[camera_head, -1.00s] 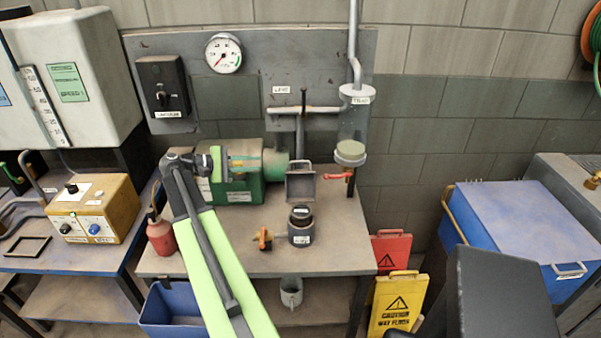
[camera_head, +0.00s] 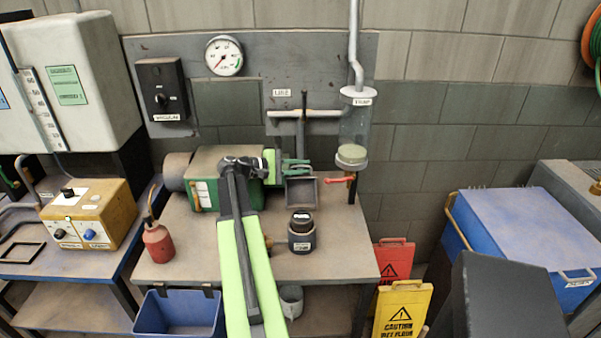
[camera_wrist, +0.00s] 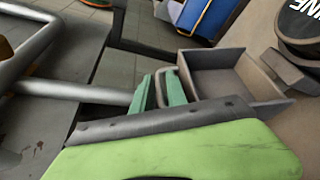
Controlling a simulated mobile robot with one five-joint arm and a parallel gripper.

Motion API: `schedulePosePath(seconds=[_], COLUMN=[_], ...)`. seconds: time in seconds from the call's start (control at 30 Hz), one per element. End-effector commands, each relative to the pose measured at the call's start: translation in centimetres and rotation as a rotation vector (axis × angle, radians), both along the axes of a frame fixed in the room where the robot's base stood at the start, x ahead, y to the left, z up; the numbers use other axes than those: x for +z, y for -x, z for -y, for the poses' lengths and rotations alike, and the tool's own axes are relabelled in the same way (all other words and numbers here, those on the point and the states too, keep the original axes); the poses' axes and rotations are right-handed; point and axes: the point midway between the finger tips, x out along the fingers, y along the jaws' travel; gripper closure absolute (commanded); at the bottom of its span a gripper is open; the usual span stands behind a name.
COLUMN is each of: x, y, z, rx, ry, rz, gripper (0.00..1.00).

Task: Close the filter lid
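The filter is a grey square open-topped box (camera_head: 300,192) at the back of the workbench, below the pipe. It also shows in the wrist view (camera_wrist: 222,75), with its inside visible and empty. My gripper (camera_head: 297,167) is at the box's back edge, its green fingers pointing right. In the wrist view, the fingers (camera_wrist: 160,92) stand apart beside the box's near wall, with a thin grey curved bar between them. I cannot tell whether they touch the bar. The raised lid is largely hidden by the gripper; its exact angle cannot be made out.
A dark jar (camera_head: 301,232) stands in front of the box. A red-handled valve (camera_head: 340,180) is close on its right. A green pump (camera_head: 210,180) is at left, and a red oil can (camera_head: 157,241) stands on the bench's left. The bench's front right is clear.

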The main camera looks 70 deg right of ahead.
Motion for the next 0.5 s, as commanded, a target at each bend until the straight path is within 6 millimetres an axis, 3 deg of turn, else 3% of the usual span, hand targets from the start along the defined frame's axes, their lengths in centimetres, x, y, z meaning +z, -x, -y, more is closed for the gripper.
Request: schedulePosePath(seconds=[0.27,0.4,0.5], x=[-0.03,-0.03,-0.05], y=[0.20,0.20,0.22], z=[0.14,0.13,0.13], rx=[0.000,-0.001,-0.001], ry=[0.000,-0.001,0.000], rz=[0.000,0.001,0.000], gripper=[0.82,0.99,1.00])
